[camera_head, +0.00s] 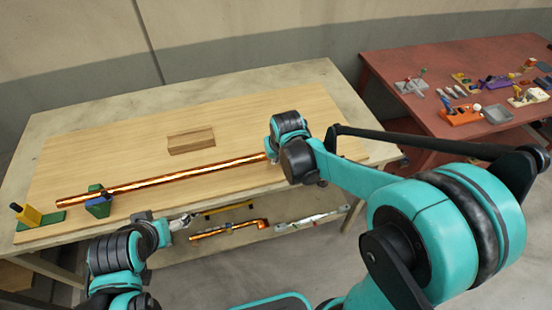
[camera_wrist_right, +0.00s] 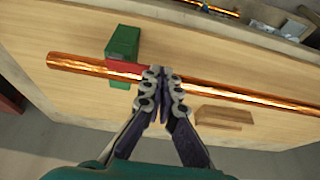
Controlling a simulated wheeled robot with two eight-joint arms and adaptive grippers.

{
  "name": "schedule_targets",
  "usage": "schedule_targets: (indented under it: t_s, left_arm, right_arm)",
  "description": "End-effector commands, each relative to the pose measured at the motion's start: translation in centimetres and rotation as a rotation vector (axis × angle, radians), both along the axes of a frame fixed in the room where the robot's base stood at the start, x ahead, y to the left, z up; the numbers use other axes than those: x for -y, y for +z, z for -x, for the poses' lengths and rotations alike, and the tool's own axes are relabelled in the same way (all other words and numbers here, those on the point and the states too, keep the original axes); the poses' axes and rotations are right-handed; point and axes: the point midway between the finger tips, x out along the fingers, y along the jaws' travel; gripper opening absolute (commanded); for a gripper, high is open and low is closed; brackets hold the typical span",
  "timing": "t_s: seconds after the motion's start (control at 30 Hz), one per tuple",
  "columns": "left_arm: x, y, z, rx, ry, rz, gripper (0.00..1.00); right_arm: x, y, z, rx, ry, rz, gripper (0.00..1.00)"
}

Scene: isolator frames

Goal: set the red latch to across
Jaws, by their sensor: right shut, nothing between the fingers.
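The red latch (camera_wrist_right: 127,70) shows in the right wrist view. It sits against a green block (camera_wrist_right: 124,43), at the copper pipe (camera_wrist_right: 80,65), and extends toward my fingertips. Its exact angle to the pipe is hard to tell. My right gripper (camera_wrist_right: 160,74) is shut and empty, its tips at the latch's end; I cannot tell whether they touch. In the head view the latch is hidden behind my right wrist, while the copper pipe (camera_head: 170,181) shows running across the board. My left gripper (camera_head: 181,221) is low at the table's front edge; its fingers are too small to read.
A wooden block (camera_head: 191,141) lies on the board behind the pipe. A blue-and-green clamp (camera_head: 98,203) and a yellow-and-green piece (camera_head: 28,214) stand at the left end. Tools and a short copper pipe (camera_head: 228,230) lie below the front edge. A red table (camera_head: 440,60) holds many parts.

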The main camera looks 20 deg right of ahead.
Motion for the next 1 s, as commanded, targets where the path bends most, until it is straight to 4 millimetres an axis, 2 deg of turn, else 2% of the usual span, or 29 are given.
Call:
schedule_targets:
  t_s: [0.67,1.0]
  left_arm:
    - [0.0,-0.1,0.0,0.000,0.000,0.000,0.81]
    - [0.0,-0.2,0.0,0.000,0.000,0.000,0.81]
  right_arm:
    - [-0.5,0.0,-0.9,0.000,-0.131,0.000,0.00]
    - [-1.0,0.0,-2.6,0.000,-0.371,0.001,0.00]
